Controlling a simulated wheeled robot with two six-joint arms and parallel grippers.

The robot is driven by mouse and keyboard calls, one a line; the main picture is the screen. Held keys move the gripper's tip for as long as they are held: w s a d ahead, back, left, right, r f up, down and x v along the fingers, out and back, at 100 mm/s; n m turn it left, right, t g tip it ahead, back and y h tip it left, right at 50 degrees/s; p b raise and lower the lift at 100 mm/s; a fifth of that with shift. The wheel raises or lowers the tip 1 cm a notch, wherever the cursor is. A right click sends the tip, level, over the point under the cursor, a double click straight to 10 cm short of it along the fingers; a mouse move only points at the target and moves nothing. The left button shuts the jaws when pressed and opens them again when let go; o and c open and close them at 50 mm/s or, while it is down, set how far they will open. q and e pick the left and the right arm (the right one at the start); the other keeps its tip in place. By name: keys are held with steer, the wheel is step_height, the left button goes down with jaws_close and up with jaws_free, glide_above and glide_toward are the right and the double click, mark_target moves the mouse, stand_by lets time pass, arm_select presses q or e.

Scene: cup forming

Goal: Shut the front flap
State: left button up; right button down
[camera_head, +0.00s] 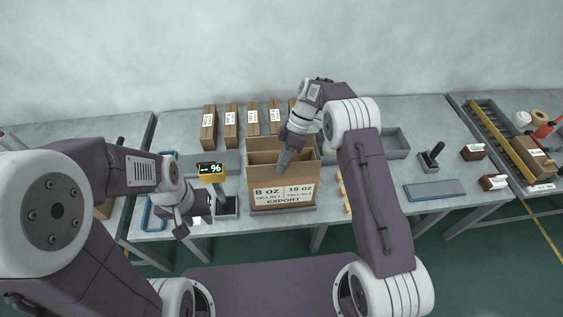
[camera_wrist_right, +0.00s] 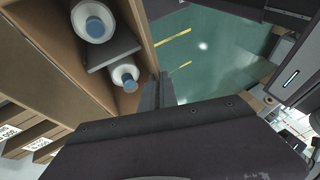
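An open brown carton (camera_head: 282,192) with a printed "EXPORT" label stands at the middle of the table. Its back panel stands up behind the opening; I cannot clearly tell the front flap from the labelled front face. My right gripper (camera_head: 284,163) points down at the carton's opening, near the front edge, its fingers together with nothing seen between them. In the right wrist view its fingers (camera_wrist_right: 157,94) are beside the carton's wall edge (camera_wrist_right: 141,40). Two white items with blue ends (camera_wrist_right: 124,76) lie inside, with a grey divider between. My left gripper (camera_head: 193,224) hangs left of the carton, fingers apart and empty.
A black-and-yellow display (camera_head: 211,171) and a small grey bin (camera_head: 226,207) stand left of the carton. Several narrow brown boxes (camera_head: 231,127) line the back. A grey tray (camera_head: 393,144) and a blue-grey plate (camera_head: 434,190) lie to the right.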

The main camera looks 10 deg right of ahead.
steer(key=c, duration=1.6)
jaws_free()
steer(key=shift+c, duration=0.2)
steer(key=shift+w+r, duration=0.1)
steer(key=b+v, duration=0.1)
steer(key=v, duration=0.8)
steer(key=shift+b, duration=0.3)
